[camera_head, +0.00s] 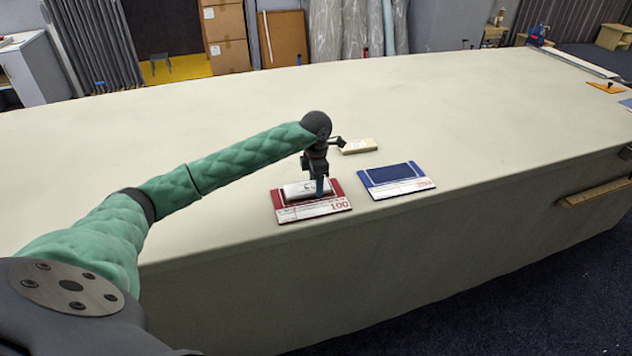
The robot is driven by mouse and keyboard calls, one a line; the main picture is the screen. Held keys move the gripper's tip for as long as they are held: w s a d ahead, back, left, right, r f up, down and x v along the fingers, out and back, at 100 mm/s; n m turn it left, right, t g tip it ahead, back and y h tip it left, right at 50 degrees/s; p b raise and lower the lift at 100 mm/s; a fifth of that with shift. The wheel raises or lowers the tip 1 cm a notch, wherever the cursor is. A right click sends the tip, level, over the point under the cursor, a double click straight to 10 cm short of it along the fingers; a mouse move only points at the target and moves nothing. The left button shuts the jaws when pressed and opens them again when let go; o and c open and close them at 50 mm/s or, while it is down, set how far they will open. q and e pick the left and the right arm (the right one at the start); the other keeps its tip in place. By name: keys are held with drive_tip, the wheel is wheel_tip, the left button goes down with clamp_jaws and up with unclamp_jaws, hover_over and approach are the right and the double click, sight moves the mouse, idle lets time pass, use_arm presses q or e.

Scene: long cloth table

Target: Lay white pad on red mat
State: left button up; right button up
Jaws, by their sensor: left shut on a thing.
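The red mat (281,211) lies flat near the front edge of the table, with a white printed strip and a "100" marking along its front. The white pad (298,191) is over the middle of the red mat; I cannot tell whether it touches the mat or is held just above it. My left gripper (320,189) points down at the right end of the white pad and is shut on it. The gripper hides part of the pad and of the mat's back right. My right gripper is not in view.
A blue mat (397,175) lies just right of the red mat. A cream block (359,146) lies behind them. The long cloth table (200,130) is otherwise mostly clear, with an orange piece (605,87) far right. The table's front edge is close to both mats.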

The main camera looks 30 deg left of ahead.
use_arm(q)
drive_tip(key=shift+f+b, duration=0.25)
drive_tip(key=shift+b, duration=0.05)
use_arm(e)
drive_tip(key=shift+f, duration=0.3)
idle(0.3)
use_arm(q)
drive_tip(key=o, duration=1.1)
drive_tip(key=shift+c, duration=0.2)
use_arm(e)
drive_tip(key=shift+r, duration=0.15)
use_arm(q)
wheel_tip(320, 180, up, 7)
drive_tip(key=shift+f+b, duration=0.15)
drive_tip(key=shift+b, duration=1.1)
drive_tip(key=shift+r, duration=0.55)
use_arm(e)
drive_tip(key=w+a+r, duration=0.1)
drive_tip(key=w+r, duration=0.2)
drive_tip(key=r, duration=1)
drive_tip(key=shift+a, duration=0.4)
